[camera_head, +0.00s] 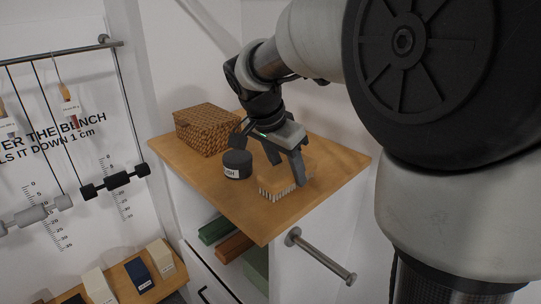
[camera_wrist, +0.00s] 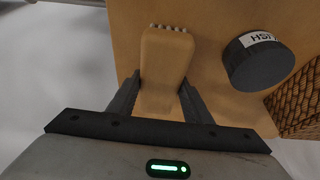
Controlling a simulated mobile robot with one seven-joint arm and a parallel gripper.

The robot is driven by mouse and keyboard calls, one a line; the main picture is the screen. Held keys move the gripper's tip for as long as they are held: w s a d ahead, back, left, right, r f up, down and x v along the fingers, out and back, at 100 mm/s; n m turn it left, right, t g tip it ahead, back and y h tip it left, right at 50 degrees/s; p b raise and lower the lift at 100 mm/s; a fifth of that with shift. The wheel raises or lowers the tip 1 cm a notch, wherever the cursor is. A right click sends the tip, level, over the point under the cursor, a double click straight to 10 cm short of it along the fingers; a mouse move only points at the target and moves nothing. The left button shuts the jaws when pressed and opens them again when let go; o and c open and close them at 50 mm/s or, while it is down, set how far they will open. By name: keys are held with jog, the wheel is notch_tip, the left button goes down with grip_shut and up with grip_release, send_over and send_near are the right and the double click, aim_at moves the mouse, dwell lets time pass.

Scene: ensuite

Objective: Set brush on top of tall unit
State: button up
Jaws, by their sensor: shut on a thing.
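The brush (camera_head: 277,188) has a tan wooden body with pale bristles along its lower edge. It is at the top of the tall unit (camera_head: 335,155), near the front edge, bristles toward the wooden top. My gripper (camera_head: 292,178) is over it, fingers pointing down, shut on it. In the wrist view the brush (camera_wrist: 163,68) lies between the two fingers of my gripper (camera_wrist: 160,95), its bristle tips showing at the far end. I cannot tell whether the bristles touch the top.
A dark round tin (camera_head: 237,164) with a white label stands just left of the brush. A woven basket (camera_head: 207,129) is behind it. The right part of the top is bare. A rail (camera_head: 320,256) sticks out from the unit's side, and folded cloths (camera_head: 235,247) lie on a shelf below.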

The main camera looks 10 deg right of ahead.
jog(key=shift+f, duration=0.15)
jog(key=o, duration=1.1)
jog(key=shift+r, duration=0.3)
jog(key=v, duration=1.1)
jog(key=shift+s+d+f+n+t+y, duration=0.6)
jog(key=shift+s+f+n, duration=1.1)
jog(key=shift+s, duration=1.45)
jog(key=shift+s+d+f+n+t+y, duration=0.55)
jog(key=shift+s+f+n, duration=1.2)
jog(key=shift+s, duration=1.35)
jog(key=shift+s+d+f+n+t+y, duration=0.55)
jog(key=shift+s+f+n, duration=0.7)
jog(key=shift+s+n, duration=1.4)
